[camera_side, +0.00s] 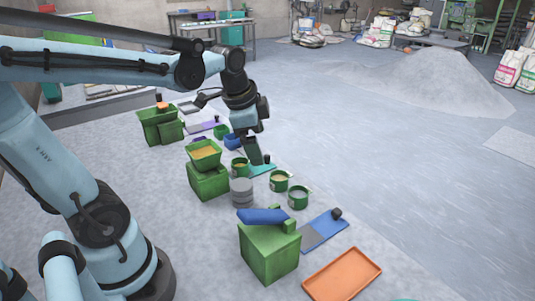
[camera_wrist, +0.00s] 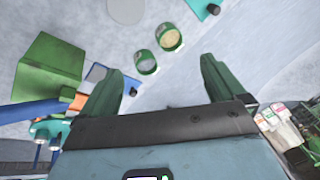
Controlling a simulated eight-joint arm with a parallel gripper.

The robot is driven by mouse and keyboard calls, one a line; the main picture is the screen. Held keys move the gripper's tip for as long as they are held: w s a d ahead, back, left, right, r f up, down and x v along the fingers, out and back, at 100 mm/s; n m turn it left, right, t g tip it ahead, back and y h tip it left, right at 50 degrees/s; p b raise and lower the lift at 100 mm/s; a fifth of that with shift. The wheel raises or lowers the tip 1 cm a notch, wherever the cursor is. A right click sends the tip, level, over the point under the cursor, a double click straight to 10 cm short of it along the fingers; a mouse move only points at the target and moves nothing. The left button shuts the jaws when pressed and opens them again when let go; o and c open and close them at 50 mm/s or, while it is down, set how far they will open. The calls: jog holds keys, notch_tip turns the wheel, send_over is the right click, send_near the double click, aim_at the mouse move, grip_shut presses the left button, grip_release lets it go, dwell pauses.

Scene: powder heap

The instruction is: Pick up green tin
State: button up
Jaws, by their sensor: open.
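Several small green tins stand on the pale floor in the side view. One green tin (camera_side: 298,204) has a greyish inside; a second (camera_side: 279,187) beside it holds pale powder. Another tin (camera_side: 240,174) stands close below my gripper (camera_side: 255,157), partly beside the jaws. The wrist view shows a greyish-filled tin (camera_wrist: 146,69) and a tan-filled tin (camera_wrist: 168,44) beyond my open, empty fingers (camera_wrist: 163,68). My gripper hangs above the row of tins, apart from the two in the wrist view. I cannot tell which tin the task means.
A grey disc stack (camera_side: 241,193) stands left of the tins. A green box (camera_side: 270,252) with a blue piece (camera_side: 263,216), a blue-grey tray (camera_side: 325,229) and an orange tray (camera_side: 343,275) lie in front. A green bin (camera_side: 208,182) stands left. Right floor is clear before the powder heap (camera_side: 440,85).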

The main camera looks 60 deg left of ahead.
jog(key=w+a+f+m+g, duration=0.2)
jog(key=w+a+m+g, duration=0.15)
jog(key=a+m, duration=0.6)
send_over(242, 162)
jog(key=s+d, duration=0.1)
jog(key=d, duration=0.1)
jog(key=shift+n+h, duration=0.35)
jog(key=shift+h, duration=0.05)
notch_tip(242, 162, down, 7)
jog(key=shift+s+a+f, duration=0.1)
jog(key=shift+a, duration=0.05)
jog(key=shift+w+a+f, duration=0.1)
jog(key=shift+f, duration=1.25)
jog(key=shift+w+a+f, duration=0.1)
jog(key=shift+f, duration=1.2)
jog(key=c, duration=1.2)
jog(key=shift+r, duration=0.1)
